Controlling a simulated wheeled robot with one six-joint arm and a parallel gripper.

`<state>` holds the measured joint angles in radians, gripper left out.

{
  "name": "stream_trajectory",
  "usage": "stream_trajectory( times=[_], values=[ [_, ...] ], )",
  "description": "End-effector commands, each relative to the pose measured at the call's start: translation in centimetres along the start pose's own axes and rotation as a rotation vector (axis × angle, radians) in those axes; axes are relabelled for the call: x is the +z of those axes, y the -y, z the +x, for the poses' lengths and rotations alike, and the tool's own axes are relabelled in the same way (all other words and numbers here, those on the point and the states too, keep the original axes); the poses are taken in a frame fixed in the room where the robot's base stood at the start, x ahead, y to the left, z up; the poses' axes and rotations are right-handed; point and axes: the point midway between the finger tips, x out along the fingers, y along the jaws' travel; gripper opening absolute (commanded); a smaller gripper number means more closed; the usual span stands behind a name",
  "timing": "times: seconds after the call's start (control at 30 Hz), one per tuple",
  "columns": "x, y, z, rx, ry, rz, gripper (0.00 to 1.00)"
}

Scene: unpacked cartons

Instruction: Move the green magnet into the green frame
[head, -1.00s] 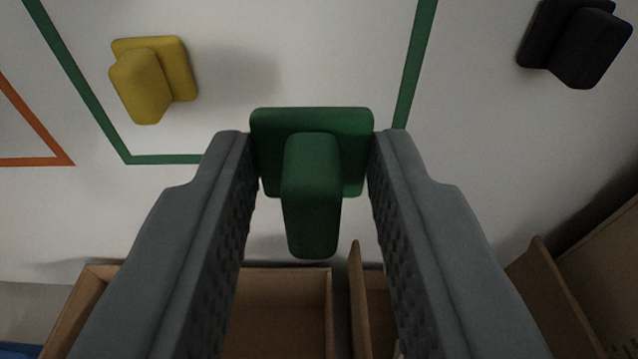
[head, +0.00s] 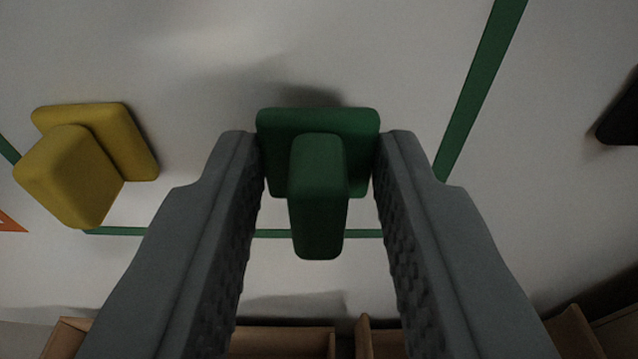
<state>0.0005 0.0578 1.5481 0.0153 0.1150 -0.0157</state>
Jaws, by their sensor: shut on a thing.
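The green magnet (head: 318,195) is a rounded plate with a raised handle block. My gripper (head: 318,160) is shut on the sides of its plate, one finger at each side. The green frame (head: 482,85) is a painted green outline on the white board. Its right side and its bottom line show, partly hidden by my fingers. The magnet appears in front of the area inside the frame, just above the bottom line. A shadow lies on the board above the magnet; I cannot tell whether the magnet touches the board.
A yellow magnet (head: 85,160) sits on the board at the left, inside the green outline. A black magnet (head: 622,112) is at the right edge, outside it. An orange line (head: 10,222) shows at far left. Open cartons (head: 285,341) stand below. The board between the magnets is clear.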

Motion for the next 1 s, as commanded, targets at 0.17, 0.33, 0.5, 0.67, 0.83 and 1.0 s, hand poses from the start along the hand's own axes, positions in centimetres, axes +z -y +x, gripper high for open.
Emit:
stream_trajectory(
  times=[0.17, 0.33, 0.5, 0.67, 0.83, 1.0],
  values=[
    [0.01, 0.0, -0.01, 0.0, 0.0, 0.0, 0.09],
    [0.0, 0.0, 0.09, 0.0, 0.0, 0.0, 0.09],
    [-0.03, 0.0, 0.29, 0.0, 0.0, 0.0, 0.09],
    [-0.06, 0.0, 0.47, 0.0, 0.0, 0.0, 0.09],
    [-0.09, 0.0, 0.66, 0.0, 0.0, 0.0, 0.09],
    [-0.13, 0.0, 0.86, 0.0, 0.0, 0.0, 0.09]
  ],
)
